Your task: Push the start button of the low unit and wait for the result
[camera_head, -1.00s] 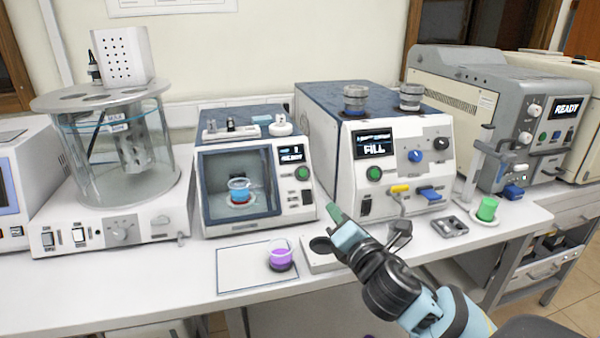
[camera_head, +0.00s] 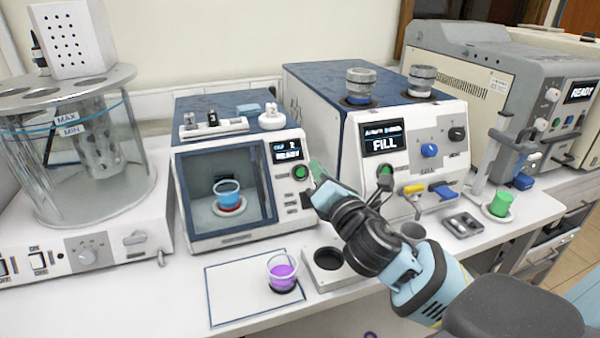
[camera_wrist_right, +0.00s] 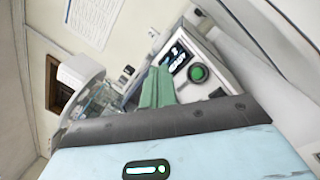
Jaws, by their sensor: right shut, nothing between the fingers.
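The low unit (camera_head: 190,235) is the white box with a glass door, left of the taller unit showing FILL. Its display (camera_head: 287,152) reads READY. The round green start button (camera_head: 300,172) sits below the display and also shows in the right wrist view (camera_wrist_right: 198,73). Behind the door a cup with blue liquid (camera_head: 228,192) stands on a red-and-white base. My right gripper (camera_head: 317,171) is shut and empty, its green fingertips just right of the button; contact cannot be made out. The shut fingers (camera_wrist_right: 157,88) point toward the panel in the wrist view. My left gripper is out of view.
The FILL unit (camera_head: 340,130) stands close on the right, with its own green button (camera_head: 385,171) behind my right gripper. A cup with purple liquid (camera_head: 282,270) stands on a white mat (camera_head: 232,300) in front. A glass bath (camera_head: 130,185) stands at the left.

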